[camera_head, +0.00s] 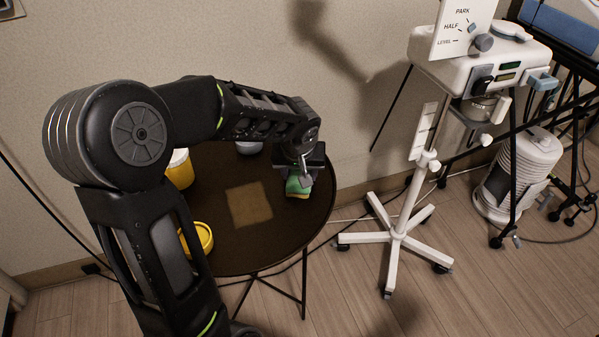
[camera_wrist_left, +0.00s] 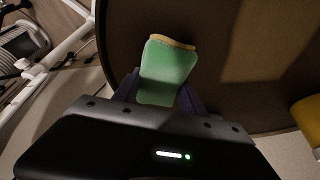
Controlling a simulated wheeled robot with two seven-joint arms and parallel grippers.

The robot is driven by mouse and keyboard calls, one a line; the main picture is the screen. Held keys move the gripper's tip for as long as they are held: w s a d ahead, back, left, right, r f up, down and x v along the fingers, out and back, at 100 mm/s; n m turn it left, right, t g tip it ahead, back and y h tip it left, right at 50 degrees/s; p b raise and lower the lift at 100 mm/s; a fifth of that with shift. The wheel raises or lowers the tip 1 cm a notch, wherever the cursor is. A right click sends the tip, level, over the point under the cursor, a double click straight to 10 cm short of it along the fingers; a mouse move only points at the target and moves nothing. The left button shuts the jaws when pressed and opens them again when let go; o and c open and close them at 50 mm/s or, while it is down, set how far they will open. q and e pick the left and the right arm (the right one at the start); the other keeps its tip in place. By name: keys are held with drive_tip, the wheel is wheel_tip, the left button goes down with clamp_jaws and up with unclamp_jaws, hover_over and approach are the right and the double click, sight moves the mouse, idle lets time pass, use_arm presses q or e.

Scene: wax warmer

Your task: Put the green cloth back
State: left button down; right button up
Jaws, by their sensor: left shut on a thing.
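The green cloth (camera_head: 298,187) is at the right side of the round dark table (camera_head: 232,258), folded, with a yellow-orange edge. In the left wrist view the cloth (camera_wrist_left: 167,70) stands out from between the fingers. My left gripper (camera_head: 305,170) is shut on it, with one finger on each side (camera_wrist_left: 158,92). In the head view the gripper partly hides the cloth. I cannot tell whether the cloth touches the tabletop. A tan square patch (camera_head: 249,204) lies bare on the table, left of the cloth. My right gripper is not in view.
A yellow container with a white top (camera_head: 180,170) and a yellow ring-shaped item (camera_head: 197,240) are on the table's left, partly behind my arm. A grey item (camera_head: 249,147) sits at the back. A white wheeled stand (camera_head: 398,230) is to the right of the table.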

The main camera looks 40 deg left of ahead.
use_arm(q)
drive_tip(key=c, duration=0.6)
unclamp_jaws()
drive_tip(key=shift+f, duration=0.1)
drive_tip(key=shift+c, duration=0.2)
drive_tip(key=shift+r+p, duration=0.25)
drive_tip(key=shift+p, duration=0.1)
drive_tip(key=p+v, duration=0.2)
drive_tip(key=v, duration=1)
drive_tip(key=shift+a, duration=0.1)
